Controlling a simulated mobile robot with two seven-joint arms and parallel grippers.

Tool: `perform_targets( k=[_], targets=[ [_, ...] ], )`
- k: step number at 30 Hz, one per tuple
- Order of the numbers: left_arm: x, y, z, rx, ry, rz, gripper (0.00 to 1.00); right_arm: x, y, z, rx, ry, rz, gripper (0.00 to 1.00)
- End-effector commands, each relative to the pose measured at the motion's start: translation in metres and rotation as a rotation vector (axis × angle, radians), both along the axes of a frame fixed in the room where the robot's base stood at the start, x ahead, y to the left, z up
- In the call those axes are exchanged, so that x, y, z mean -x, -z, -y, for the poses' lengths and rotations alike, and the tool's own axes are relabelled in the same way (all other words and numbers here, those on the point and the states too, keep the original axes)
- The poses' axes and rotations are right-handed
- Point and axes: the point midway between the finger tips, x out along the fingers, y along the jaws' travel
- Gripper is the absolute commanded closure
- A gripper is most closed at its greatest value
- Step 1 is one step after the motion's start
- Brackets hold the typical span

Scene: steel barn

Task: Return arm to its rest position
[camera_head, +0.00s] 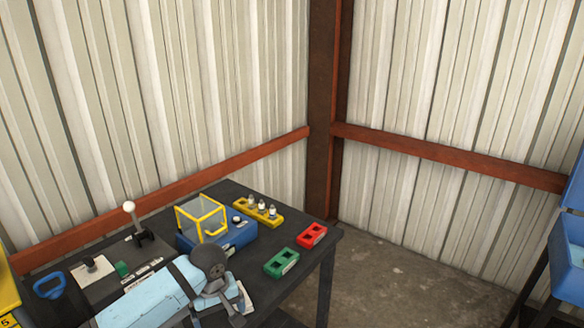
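A light blue arm (150,298) of mine comes in from the lower left, over the near part of the dark table (293,283). It has a round dark grey joint (209,262) at its far end. Grey parts of my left gripper (222,299) show just below this joint, near the table's front side. The fingers are small and partly covered by the arm, so I cannot tell how far apart they are. I see nothing held in them. My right gripper is out of the picture.
On the table stand a yellow-framed clear box (203,218) on a blue base, a yellow peg holder (258,212), a red block (311,236), a green block (281,262) and a white-knobbed lever (135,224). A blue bin (568,262) stands right. Floor between is clear.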

Motion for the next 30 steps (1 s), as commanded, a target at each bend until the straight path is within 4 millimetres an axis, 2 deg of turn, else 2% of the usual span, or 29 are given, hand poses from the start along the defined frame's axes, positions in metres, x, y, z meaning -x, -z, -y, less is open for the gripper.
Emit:
perform_targets(
  k=[1,11,17,23,30],
  targets=[
    [0.008,0.013,0.007,0.033,0.029,0.012,0.03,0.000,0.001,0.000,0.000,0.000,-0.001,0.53],
    [0.050,0.075,0.046,0.245,0.223,0.200,0.03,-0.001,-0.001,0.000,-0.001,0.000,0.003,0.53],
    [0.093,0.113,0.059,0.338,0.352,0.425,0.03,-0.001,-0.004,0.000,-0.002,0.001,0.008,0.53],
    [0.145,0.139,0.044,0.292,0.465,0.689,0.03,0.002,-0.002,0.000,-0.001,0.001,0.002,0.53],
    [0.215,0.150,-0.001,0.066,0.607,0.922,0.03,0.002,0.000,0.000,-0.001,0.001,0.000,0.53]
  ],
)
